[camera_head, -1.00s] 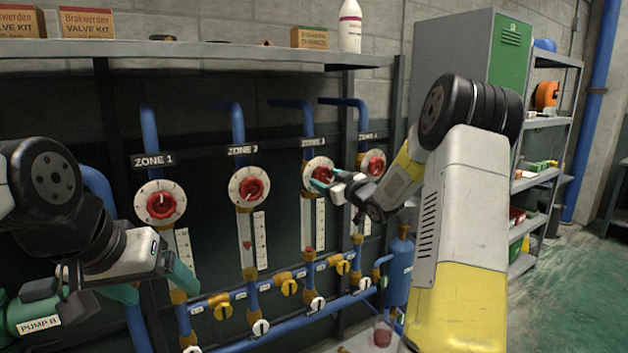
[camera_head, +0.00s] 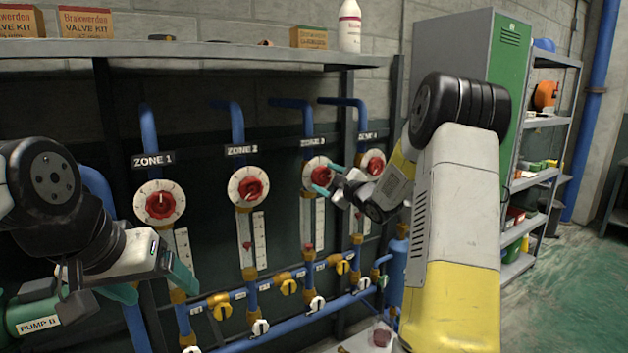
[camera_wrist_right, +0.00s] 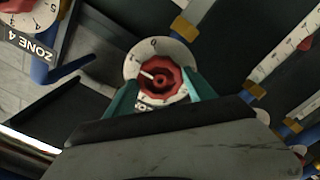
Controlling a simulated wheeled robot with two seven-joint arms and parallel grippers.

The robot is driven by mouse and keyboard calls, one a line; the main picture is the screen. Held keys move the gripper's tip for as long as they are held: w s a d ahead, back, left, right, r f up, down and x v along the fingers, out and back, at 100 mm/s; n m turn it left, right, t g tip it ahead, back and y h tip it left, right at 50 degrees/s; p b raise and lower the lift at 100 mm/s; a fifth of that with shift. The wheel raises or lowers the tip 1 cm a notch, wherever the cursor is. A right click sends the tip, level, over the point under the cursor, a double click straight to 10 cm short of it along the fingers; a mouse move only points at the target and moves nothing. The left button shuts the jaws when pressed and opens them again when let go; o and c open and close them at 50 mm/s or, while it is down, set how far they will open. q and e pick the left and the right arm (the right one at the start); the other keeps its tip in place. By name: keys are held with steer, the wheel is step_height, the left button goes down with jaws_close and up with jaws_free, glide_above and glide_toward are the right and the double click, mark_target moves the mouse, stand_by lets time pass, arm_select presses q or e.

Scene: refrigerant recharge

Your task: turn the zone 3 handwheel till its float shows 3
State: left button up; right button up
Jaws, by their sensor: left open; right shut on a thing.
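The zone 3 handwheel (camera_head: 321,173) is a red knob on a round white dial, under the zone 3 label. My right gripper (camera_head: 329,180) is shut on it, with one teal finger on each side. In the right wrist view the red handwheel (camera_wrist_right: 163,80) sits between the teal fingers, and its white pointer mark points to the upper left. The zone 3 float (camera_head: 307,246) is a small red piece low in its tube, beside a white scale (camera_head: 320,221); its reading is too small to tell. My left gripper (camera_head: 160,284) is open and empty at the lower left.
The zone 1 (camera_head: 160,203), zone 2 (camera_head: 248,188) and zone 4 (camera_head: 374,164) handwheels stand in the same row. Yellow valves (camera_head: 288,286) and blue pipes run below. A grey shelf (camera_head: 230,52) crosses above, holding boxes and a white bottle (camera_head: 349,26).

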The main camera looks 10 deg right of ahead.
steer(key=n, duration=0.4)
steer(key=shift+d+n, duration=0.1)
steer(key=shift+n, duration=0.2)
steer(key=n, duration=0.4)
steer(key=shift+n, duration=0.4)
steer(key=shift+r, duration=0.1)
steer(key=o, duration=1.4)
steer(key=shift+o, duration=0.2)
steer(key=shift+s, duration=0.1)
